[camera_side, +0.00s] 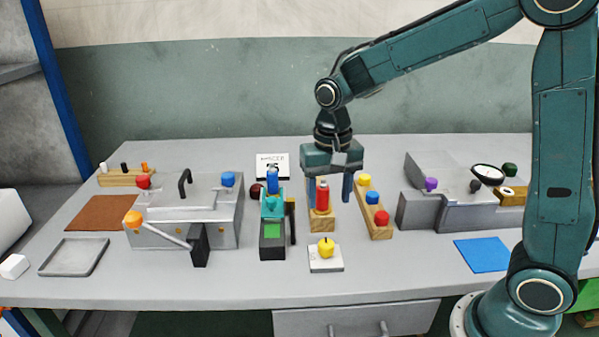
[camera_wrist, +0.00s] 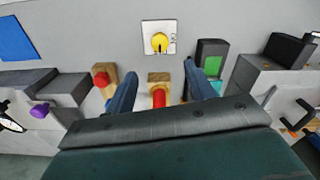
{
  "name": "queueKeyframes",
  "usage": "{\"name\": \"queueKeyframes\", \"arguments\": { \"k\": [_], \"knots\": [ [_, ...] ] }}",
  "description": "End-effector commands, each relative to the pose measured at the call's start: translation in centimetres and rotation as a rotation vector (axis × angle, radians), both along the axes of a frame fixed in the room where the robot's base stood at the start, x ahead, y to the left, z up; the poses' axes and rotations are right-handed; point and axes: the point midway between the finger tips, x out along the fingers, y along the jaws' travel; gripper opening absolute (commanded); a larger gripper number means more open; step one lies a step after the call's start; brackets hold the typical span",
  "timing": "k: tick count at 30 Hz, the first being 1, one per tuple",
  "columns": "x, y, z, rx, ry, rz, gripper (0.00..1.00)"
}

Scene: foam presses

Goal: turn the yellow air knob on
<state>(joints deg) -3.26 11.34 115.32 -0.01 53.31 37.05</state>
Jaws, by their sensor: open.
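The yellow air knob (camera_side: 326,247) sits on a white square plate near the front middle of the table. It also shows in the wrist view (camera_wrist: 160,42), beyond my fingertips, with a pale pointer or slot line that is too small to read. My gripper (camera_side: 329,202) is open, pointing down behind the knob and apart from it. Its two blue fingers stand either side of a red cylinder (camera_side: 322,192) on a wooden block; in the wrist view the cylinder shows between the fingers (camera_wrist: 159,72). I cannot tell whether they touch it.
A teal and black device with a green top (camera_side: 272,230) stands just left of the knob. A wooden rack with coloured knobs (camera_side: 380,222) is to the right. Grey presses stand at left (camera_side: 225,210) and right (camera_side: 415,212). The table in front of the knob is clear.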

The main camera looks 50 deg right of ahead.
Motion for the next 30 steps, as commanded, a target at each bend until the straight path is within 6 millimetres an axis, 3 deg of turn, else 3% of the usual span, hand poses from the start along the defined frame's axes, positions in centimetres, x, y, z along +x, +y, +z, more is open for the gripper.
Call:
{"name": "queueKeyframes", "arguments": {
  "k": [21,30],
  "knots": [
    [-0.1,0.0,-10.2,0.000,0.004,0.000,0.54],
    [-0.1,0.0,-12.3,0.000,0.002,0.000,0.54]
  ]
}}
